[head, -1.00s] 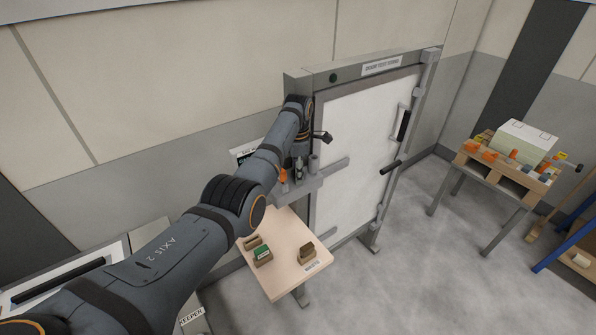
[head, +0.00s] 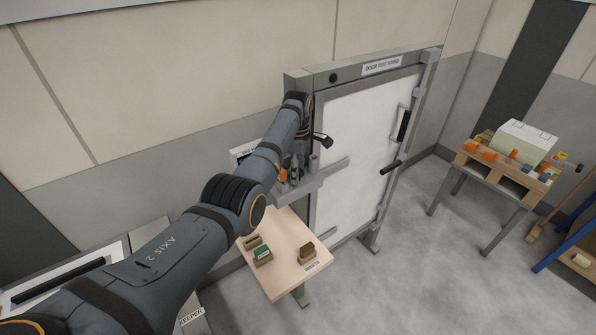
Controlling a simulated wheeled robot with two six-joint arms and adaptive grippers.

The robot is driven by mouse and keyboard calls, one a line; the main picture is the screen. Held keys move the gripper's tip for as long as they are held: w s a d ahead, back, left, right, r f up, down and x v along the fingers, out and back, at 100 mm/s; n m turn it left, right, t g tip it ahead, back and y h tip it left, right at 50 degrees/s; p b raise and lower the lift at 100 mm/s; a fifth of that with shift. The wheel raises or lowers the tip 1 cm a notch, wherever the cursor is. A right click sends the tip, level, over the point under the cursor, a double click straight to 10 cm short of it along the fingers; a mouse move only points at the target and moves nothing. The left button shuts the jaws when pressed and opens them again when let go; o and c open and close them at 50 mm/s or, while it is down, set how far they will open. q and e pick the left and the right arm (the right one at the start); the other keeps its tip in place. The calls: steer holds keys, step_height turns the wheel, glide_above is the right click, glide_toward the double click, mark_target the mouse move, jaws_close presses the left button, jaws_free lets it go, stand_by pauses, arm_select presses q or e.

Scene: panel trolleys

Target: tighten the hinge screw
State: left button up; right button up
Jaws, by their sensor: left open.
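The door test stand (head: 303,78) holds a white door (head: 362,140) with a dark handle (head: 404,126) on its right side. Grey hinge straps (head: 335,165) show on the door's left side. The hinge screw is too small to tell. My left arm reaches in from the left, and its gripper (head: 298,165) points down over a small grey shelf (head: 308,186) at the stand's left post. The gripper is open; its fingertips are partly hidden among the things on the shelf. An orange-handled tool (head: 283,176) stands beside it. My right gripper is not in view.
A small light table (head: 284,276) below the shelf carries a green-topped block (head: 262,252) and a brown block (head: 307,251) in holders. A bench (head: 500,180) with a white box and orange parts stands at right. The floor between is clear.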

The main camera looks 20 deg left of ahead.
arm_select(q)
steer(key=shift+w+r, duration=0.1)
steer(key=shift+r, duration=1.05)
step_height(320, 180, up, 7)
steer(key=shift+f, duration=0.1)
